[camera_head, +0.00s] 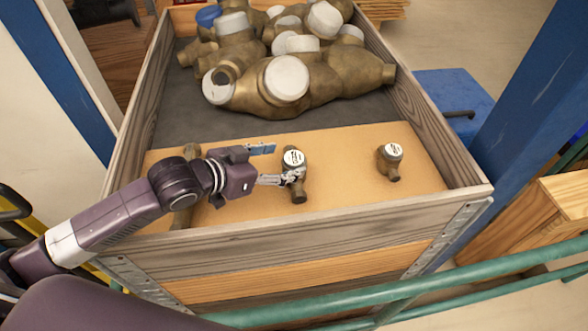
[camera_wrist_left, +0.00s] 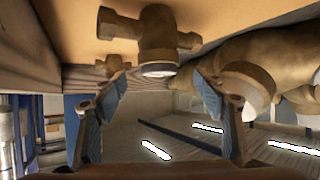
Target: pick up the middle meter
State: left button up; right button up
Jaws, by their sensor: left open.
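The middle meter (camera_head: 296,180) is a small brass body with a white round face, on the tan board in the wooden crate. My left gripper (camera_head: 270,165) is open just left of it, its fingers pointing at it; contact cannot be told. In the left wrist view a brass meter (camera_wrist_left: 157,35) shows ahead, between and beyond the open fingers (camera_wrist_left: 160,92). The right meter (camera_head: 390,163) stands apart on the board. The left meter (camera_head: 187,190) is partly hidden by my left arm. My right gripper is out of view.
The wooden crate (camera_head: 330,227) has raised walls around the board. Large brass meters (camera_head: 330,80) with white caps are piled at its back. Green rails (camera_head: 470,273) run in front. The tan board (camera_head: 345,160) is clear between the middle and right meters.

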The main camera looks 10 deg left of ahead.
aim_at(292, 159)
pick_arm(q)
jog(key=shift+p+x, duration=0.3)
jog(key=shift+x, duration=1.3)
jog(key=shift+s, duration=0.1)
grip_shut()
jog(key=shift+r, duration=0.2)
